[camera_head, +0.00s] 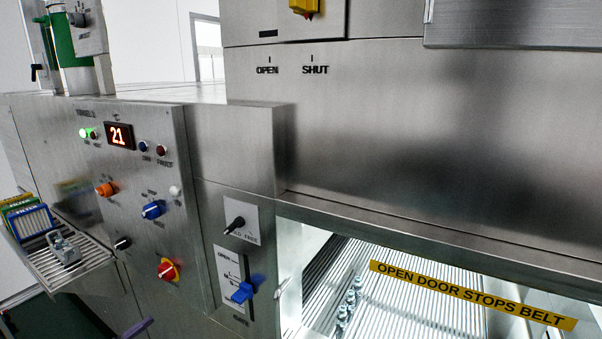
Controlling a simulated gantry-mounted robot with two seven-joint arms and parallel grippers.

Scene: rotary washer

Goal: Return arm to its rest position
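Neither of my grippers and no clear part of my arms shows in the head view. A small purple piece (137,328) pokes in at the bottom edge, and I cannot tell what it belongs to. The steel washer (420,130) fills most of the view. Its control panel (130,190) at the left carries a red display (120,136) reading 21, a lit green lamp (86,133) and several knobs. A blue lever (243,292) sits in a slotted plate right of the panel, below a black knob (235,225).
The opening at the lower right shows a ribbed belt (410,300) with several metal parts (347,305) on it. A yellow strip (470,295) crosses the opening. A slatted shelf (85,262) with coloured frames (30,218) and a metal part (64,248) juts out at the left.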

